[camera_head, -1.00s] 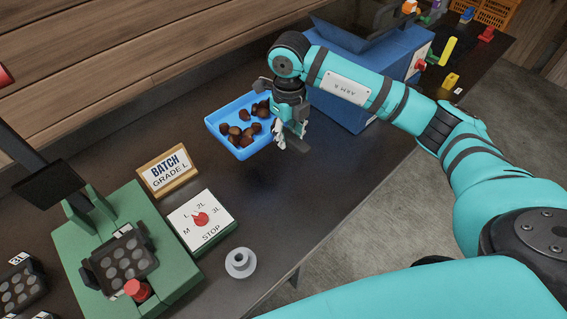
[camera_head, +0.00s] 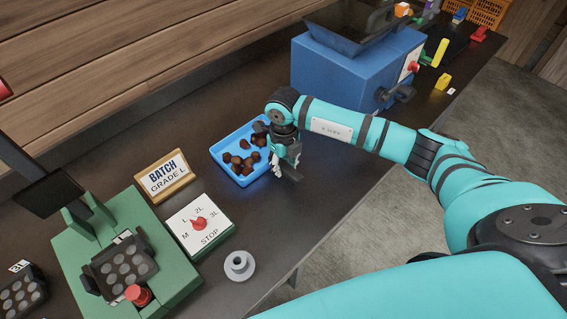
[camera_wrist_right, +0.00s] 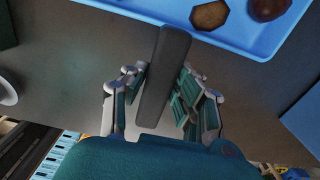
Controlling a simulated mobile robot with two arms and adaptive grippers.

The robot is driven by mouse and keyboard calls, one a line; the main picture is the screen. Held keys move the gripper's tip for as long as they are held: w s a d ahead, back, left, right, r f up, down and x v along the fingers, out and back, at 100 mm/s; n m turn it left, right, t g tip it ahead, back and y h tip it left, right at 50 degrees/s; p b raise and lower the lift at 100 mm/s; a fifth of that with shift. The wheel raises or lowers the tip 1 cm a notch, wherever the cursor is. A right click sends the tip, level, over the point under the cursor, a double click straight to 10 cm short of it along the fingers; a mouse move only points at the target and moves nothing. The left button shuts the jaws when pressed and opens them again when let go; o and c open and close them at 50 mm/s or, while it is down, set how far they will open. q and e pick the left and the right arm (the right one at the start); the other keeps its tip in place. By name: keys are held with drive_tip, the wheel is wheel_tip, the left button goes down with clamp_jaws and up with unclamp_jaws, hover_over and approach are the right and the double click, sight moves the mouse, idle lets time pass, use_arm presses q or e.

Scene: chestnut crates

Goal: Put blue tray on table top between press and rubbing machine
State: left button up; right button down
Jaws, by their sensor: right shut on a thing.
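The blue tray (camera_head: 222,165) holds several brown chestnuts. It is over the table top (camera_head: 330,200), between the green machine (camera_head: 175,255) at the left and the blue hopper machine (camera_head: 340,80) at the right. My right gripper (camera_head: 284,166) is at the tray's near right side. In the right wrist view the gripper (camera_wrist_right: 160,85) is shut on the tray's dark bar-like handle, with a finger on each side; the tray's blue rim (camera_wrist_right: 215,38) lies just beyond. The tray looks level and low; I cannot tell whether it touches the table. My left gripper is not in view.
A BATCH GRADE L sign (camera_head: 165,177) and a dial box (camera_head: 200,222) stand left of the tray. A grey round knob-like piece (camera_head: 239,264) is near the front edge. Bare table lies between the tray and the blue machine.

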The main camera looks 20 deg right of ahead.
drive_tip(key=c, duration=1.5)
unclamp_jaws()
drive_tip(key=o, duration=0.5)
drive_tip(key=shift+c, duration=0.2)
wheel_tip(320, 180, up, 12)
drive_tip(key=b, duration=0.2)
